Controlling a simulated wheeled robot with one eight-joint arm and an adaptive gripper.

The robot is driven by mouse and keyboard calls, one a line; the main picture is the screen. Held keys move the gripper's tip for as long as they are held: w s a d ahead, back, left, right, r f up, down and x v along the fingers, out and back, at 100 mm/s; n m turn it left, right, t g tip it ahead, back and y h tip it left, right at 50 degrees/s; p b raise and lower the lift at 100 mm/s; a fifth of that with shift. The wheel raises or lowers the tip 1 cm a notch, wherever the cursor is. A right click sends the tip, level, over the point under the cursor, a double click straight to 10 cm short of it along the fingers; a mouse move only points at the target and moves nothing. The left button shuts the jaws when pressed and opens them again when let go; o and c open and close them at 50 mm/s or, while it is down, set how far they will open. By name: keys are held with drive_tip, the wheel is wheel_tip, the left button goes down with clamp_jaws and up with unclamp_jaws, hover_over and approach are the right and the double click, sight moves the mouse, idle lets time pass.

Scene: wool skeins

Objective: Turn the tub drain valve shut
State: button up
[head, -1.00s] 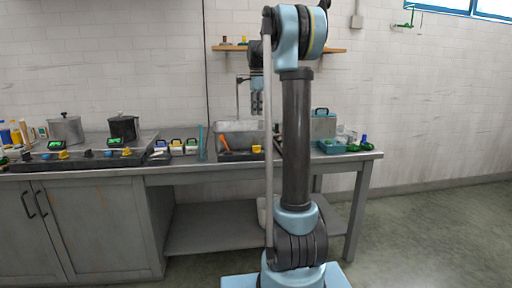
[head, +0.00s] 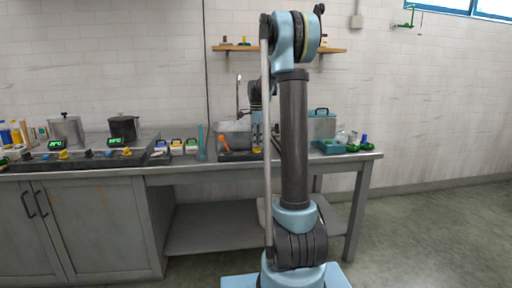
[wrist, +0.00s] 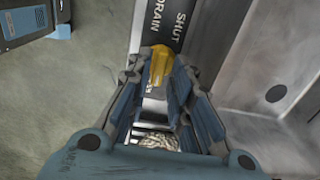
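The yellow drain valve handle (wrist: 160,64) lies between my fingertips in the wrist view, below a dark strip lettered DRAIN and SHUT (wrist: 172,22). In the head view the handle (head: 257,149) is small, on the front of the steel tub (head: 234,141). My gripper (wrist: 160,72) is open with one finger on each side of the handle. I cannot tell whether either finger touches it. In the head view my gripper (head: 257,138) is just above the handle, partly hidden by my arm.
An orange tool (head: 224,144) leans at the tub's left. Two pots (head: 123,128) stand on the left of the bench. A pale woolly bundle (wrist: 156,141) shows below between my fingers.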

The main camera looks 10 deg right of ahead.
drive_tip(key=shift+f, duration=1)
clamp_jaws()
